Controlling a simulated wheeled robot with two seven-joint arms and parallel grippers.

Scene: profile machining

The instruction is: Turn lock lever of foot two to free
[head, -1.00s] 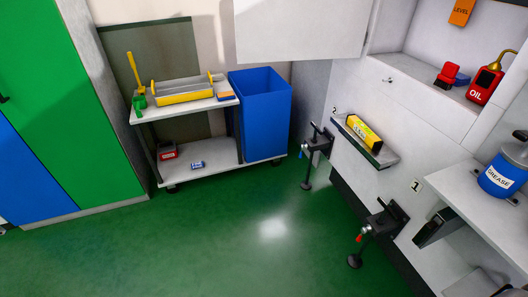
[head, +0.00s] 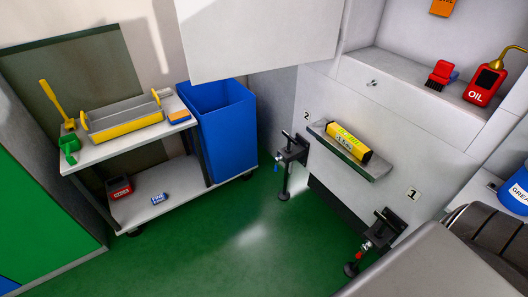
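Foot two (head: 290,157), a black bracket with a vertical post and round pad, is mounted on the grey machine wall below the label "2" (head: 307,116). A small blue part, which looks like its lock lever (head: 277,166), shows at its left side. Foot one (head: 372,238) is of the same kind, with a red lever (head: 359,254), near the label "1" (head: 412,194). Both feet reach down to the green floor. Neither gripper is in view; part of my own arm or body covers the lower right corner.
A yellow level (head: 347,142) lies on a small shelf (head: 379,170) between the feet. A white cart (head: 120,150) with a tool tray and a blue bin (head: 220,125) stand at left. An oil can (head: 484,84) and red brush (head: 441,74) sit upper right. Open floor lies before foot two.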

